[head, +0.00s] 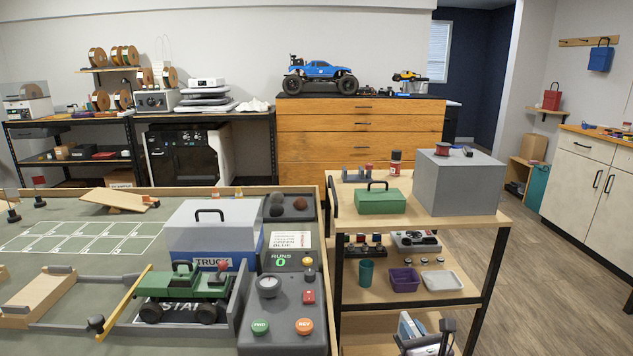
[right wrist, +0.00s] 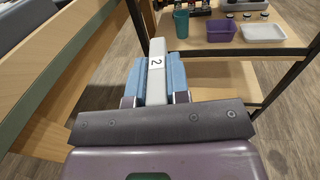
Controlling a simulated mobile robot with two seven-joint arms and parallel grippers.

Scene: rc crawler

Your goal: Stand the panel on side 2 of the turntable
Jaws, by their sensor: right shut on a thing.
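In the head view my right gripper (head: 412,332) is low at the bottom, in front of the cart's lower shelves. The panel's full face and lower end are hidden, and I cannot tell its tilt. I cannot make out a turntable in either view. My left gripper is not in view.
The wooden cart (head: 480,218) carries a green toolbox (head: 380,201) and a large grey box (head: 455,185). Its middle shelf holds a teal cup (head: 366,272), a purple bin (head: 405,280) and a white tray (head: 442,280). The track table (head: 60,205) stands left. Floor at right (head: 560,300) is clear.

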